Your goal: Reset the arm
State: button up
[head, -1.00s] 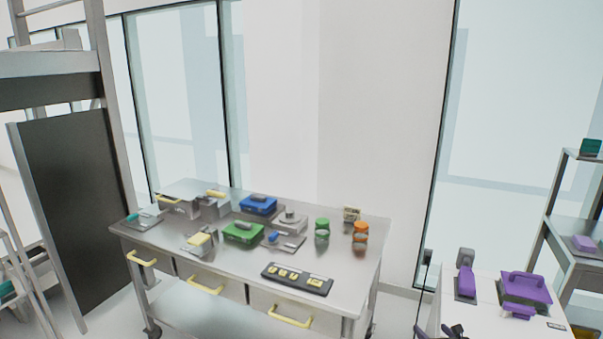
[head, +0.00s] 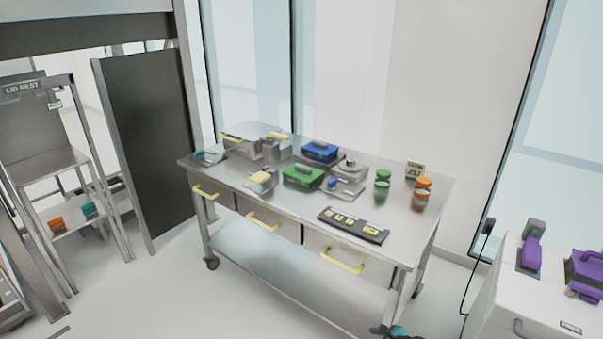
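A small dark and teal shape (head: 399,332) shows at the bottom edge, by the foot of the steel cart's front right leg. It may be the tip of my gripper, but it is mostly cut off by the frame. I cannot tell whether it is open or shut, or whether it holds anything. The rest of my arm is not in view.
A steel cart (head: 420,200) with yellow-handled drawers carries a blue case (head: 321,151), a green case (head: 302,176), jars and a black panel (head: 353,225). A white cabinet (head: 515,290) with purple items stands right. A rack (head: 50,185) marked "LID REST" stands left. Floor before the cart is clear.

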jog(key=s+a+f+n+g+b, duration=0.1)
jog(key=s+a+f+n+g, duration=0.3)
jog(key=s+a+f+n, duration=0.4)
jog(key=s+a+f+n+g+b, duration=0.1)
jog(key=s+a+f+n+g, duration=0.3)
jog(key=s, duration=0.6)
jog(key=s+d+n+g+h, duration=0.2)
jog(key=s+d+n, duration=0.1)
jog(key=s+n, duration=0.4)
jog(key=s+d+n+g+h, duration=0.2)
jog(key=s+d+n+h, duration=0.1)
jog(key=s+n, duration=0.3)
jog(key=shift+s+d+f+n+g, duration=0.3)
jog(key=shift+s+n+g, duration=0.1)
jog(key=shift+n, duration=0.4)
